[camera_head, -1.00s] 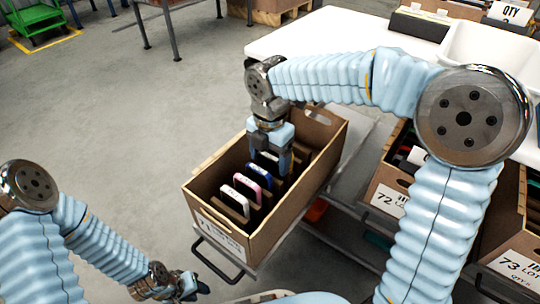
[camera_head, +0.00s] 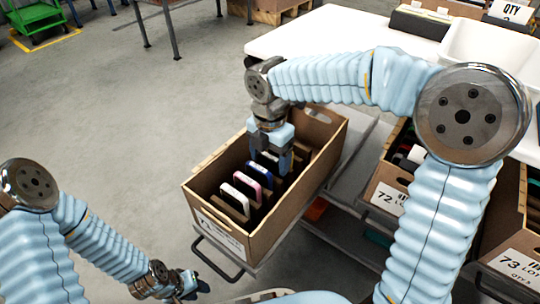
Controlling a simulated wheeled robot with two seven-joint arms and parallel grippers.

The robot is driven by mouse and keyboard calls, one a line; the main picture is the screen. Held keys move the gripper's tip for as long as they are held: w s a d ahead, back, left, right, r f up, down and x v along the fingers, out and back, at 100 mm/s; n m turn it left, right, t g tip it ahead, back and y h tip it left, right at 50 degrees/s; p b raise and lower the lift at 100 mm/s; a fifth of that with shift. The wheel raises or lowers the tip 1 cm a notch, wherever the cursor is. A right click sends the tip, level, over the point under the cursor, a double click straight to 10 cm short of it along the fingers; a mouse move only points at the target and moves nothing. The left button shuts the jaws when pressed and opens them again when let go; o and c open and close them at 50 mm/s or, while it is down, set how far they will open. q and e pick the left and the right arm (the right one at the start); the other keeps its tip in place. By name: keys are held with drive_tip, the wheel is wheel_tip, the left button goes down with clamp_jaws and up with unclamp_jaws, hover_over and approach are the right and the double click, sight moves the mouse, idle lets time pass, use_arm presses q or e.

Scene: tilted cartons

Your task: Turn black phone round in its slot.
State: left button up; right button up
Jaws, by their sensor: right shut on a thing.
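The tilted carton (camera_head: 262,240) in the middle holds several phones standing in slots. The near ones show as a white-edged phone (camera_head: 235,198), a pink-edged phone (camera_head: 247,185) and a blue-edged phone (camera_head: 259,171). My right gripper (camera_head: 270,160) points down into the carton behind these. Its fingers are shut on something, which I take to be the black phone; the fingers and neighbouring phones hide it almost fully. I cannot tell which way it faces. My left gripper (camera_head: 196,287) is low at the bottom left, away from the carton; its jaw opening is unclear.
Carton 72 (camera_head: 385,197) and carton 73 (camera_head: 515,268) stand to the right. A white table (camera_head: 310,37) with a white bin (camera_head: 487,48) lies behind. The carton's walls rise close around my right gripper. Open floor lies to the left.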

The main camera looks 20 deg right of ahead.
drive_tip(key=o, duration=0.9)
drive_tip(key=shift+o, duration=0.2)
wheel_tip(320, 180, up, 14)
drive_tip(key=p, duration=0.3)
drive_tip(key=shift+p, duration=0.4)
drive_tip(key=shift+f, duration=0.1)
wheel_tip(320, 180, up, 7)
drive_tip(key=p, duration=0.7)
